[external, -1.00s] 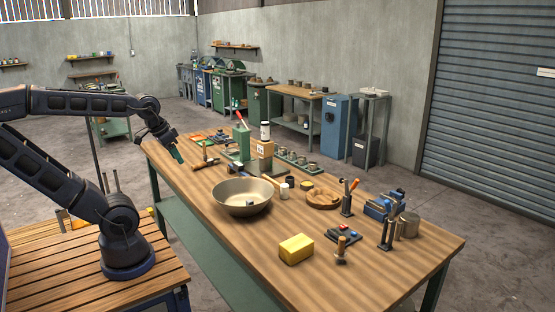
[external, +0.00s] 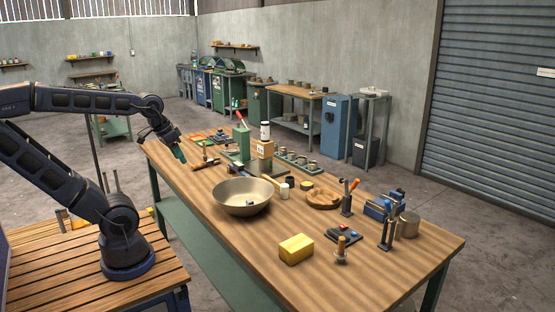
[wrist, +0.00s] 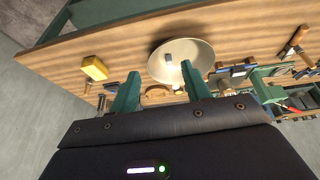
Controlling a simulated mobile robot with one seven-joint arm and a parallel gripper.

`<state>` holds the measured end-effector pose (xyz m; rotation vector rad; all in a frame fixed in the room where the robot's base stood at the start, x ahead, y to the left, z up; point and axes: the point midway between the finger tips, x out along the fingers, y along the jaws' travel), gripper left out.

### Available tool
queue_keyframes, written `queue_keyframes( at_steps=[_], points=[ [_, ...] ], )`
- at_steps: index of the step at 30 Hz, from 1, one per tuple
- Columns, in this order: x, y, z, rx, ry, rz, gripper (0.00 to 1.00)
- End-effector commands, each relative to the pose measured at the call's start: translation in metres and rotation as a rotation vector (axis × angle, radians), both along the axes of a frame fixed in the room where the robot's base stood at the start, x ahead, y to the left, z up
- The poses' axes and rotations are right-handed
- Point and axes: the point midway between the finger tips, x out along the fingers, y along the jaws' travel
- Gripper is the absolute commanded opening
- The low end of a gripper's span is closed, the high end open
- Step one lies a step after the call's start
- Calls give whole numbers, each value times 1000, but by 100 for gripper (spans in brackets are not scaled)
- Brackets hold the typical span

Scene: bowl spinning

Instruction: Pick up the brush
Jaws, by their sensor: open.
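A small upright thing with a wooden handle and a grey foot (external: 341,248), which looks like the brush, stands near the front right of the workbench. It also shows small in the wrist view (wrist: 101,102), left of the fingers. My gripper (external: 180,154) is over the bench's far left end, well away from it. In the wrist view, the two green fingers of my gripper (wrist: 160,74) are spread apart with nothing held between them. A wide metal bowl (external: 242,204) sits on the bench between my gripper and the brush.
The wooden workbench (external: 240,262) holds a yellow block (external: 296,249), a round wooden dish (external: 323,199), a blue vise (external: 383,206) and a metal can (external: 409,224). A hammer (external: 205,162) and a green stand (external: 241,143) are near my gripper. The bench front by the bowl is clear.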

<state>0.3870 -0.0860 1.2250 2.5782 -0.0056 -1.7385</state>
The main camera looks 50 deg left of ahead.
Motion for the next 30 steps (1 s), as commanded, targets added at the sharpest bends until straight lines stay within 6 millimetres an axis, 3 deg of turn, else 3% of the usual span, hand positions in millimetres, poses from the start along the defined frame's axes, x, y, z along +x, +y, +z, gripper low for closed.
queue_keyframes(
  at_steps=[14,30],
  points=[
    [88,-72,-8,-259,205,145,48],
    [193,-168,-48,-548,495,365,48]
  ],
)
